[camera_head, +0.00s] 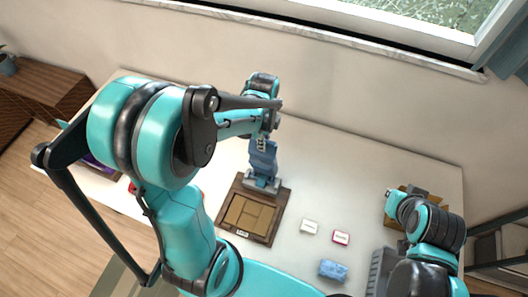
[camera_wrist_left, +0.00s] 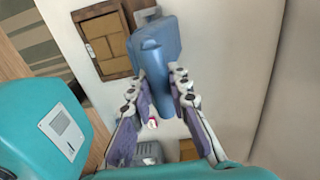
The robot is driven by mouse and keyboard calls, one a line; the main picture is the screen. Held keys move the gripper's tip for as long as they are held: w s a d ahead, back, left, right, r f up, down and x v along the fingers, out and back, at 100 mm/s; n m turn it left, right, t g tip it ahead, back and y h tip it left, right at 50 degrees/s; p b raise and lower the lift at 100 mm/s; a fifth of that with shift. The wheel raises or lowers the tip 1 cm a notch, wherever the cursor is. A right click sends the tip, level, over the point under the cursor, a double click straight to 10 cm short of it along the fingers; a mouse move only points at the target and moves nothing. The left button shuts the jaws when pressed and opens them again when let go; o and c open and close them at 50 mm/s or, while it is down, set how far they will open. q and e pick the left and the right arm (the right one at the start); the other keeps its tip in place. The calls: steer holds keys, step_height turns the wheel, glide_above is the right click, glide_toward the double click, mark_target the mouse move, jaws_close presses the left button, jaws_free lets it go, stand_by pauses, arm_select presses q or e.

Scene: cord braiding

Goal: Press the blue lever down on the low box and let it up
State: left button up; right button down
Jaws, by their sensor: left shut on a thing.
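The blue lever (camera_head: 263,160) stands at the back edge of the low brown box (camera_head: 234,231), on a grey foot. It also shows in the left wrist view (camera_wrist_left: 158,50), with its handle running toward my wrist. The box has tan panels and a small label on its front; part of it shows in the left wrist view (camera_wrist_left: 103,40). My left gripper (camera_head: 266,138) is above the lever. In the left wrist view its two fingers (camera_wrist_left: 161,90) are closed on either side of the lever's handle. My right arm is folded at the right; its fingers cannot be made out.
A white block (camera_head: 309,227), a red-edged block (camera_head: 341,238) and a light blue bundle (camera_head: 333,270) lie right of the box on the pale table (camera_head: 350,180). A brown container stands partly behind my right arm. My left arm hides much of the table's left side.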

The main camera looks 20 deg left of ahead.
arm_select(q)
steer(key=s, duration=0.6)
steer(key=shift+d+f, duration=0.15)
jaws_close()
steer(key=s+f, duration=0.1)
steer(key=s, duration=0.4)
steer(key=shift+s+d+f+b, duration=0.15)
steer(key=shift+s+f+b, duration=0.15)
steer(key=shift+s+b, duration=0.1)
steer(key=shift+f, duration=0.1)
steer(key=shift+s+d+f+b, duration=0.1)
steer(key=shift+s+f+b, duration=0.25)
steer(key=shift+s, duration=0.55)
steer(key=shift+s+d+f+b, duration=0.15)
steer(key=shift+s+f, duration=0.4)
steer(key=shift+s, duration=0.3)
steer(key=shift+s+a+f+b, duration=0.1)
steer(key=shift+s+f+b, duration=0.25)
steer(key=shift+s, duration=0.55)
steer(key=shift+f, duration=0.2)
